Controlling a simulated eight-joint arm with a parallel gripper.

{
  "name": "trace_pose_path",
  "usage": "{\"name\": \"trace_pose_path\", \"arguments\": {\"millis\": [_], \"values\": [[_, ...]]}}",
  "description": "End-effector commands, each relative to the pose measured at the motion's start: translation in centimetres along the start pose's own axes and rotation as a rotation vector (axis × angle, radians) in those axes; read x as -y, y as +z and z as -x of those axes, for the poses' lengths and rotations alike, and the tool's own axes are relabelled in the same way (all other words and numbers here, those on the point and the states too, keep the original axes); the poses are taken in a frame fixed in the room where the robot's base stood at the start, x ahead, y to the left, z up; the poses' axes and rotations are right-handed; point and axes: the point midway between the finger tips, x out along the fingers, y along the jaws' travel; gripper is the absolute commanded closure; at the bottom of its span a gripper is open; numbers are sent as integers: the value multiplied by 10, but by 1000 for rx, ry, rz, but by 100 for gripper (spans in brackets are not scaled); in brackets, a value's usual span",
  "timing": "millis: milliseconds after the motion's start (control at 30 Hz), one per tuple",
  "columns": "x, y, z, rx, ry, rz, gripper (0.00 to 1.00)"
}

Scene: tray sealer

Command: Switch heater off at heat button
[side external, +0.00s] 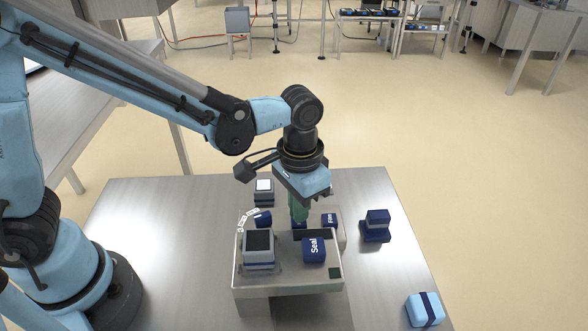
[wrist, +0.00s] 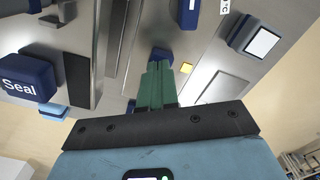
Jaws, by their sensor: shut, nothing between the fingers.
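The tray sealer (side external: 290,286) stands on the metal table. My gripper (side external: 299,219) is above its rear part, pointing down, with its green fingers together and empty. In the wrist view the fingertips (wrist: 159,66) are right at a small dark blue block (wrist: 160,53), which they partly cover. I cannot tell whether they touch it. A small yellow square (wrist: 186,67) lies just right of it. No heat label can be read on the block. A large blue block marked "Seal" (side external: 314,250) sits at the front, and a blue block marked "Film" (side external: 330,219) is right of my fingers.
A grey block with a dark top (side external: 259,246) stands on the sealer's left. Behind it is a block with a white top (side external: 264,190). A stacked dark blue piece (side external: 376,225) and a light blue strapped box (side external: 425,309) lie to the right.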

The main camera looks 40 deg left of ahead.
Motion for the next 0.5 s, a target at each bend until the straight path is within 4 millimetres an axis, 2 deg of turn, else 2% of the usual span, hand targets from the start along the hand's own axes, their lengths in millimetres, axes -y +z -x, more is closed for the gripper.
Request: {"name": "trace_pose_path", "arguments": {"millis": [333, 500], "values": [[0, 0, -11, 0, 0, 0, 100], [0, 0, -10, 0, 0, 0, 100]]}}
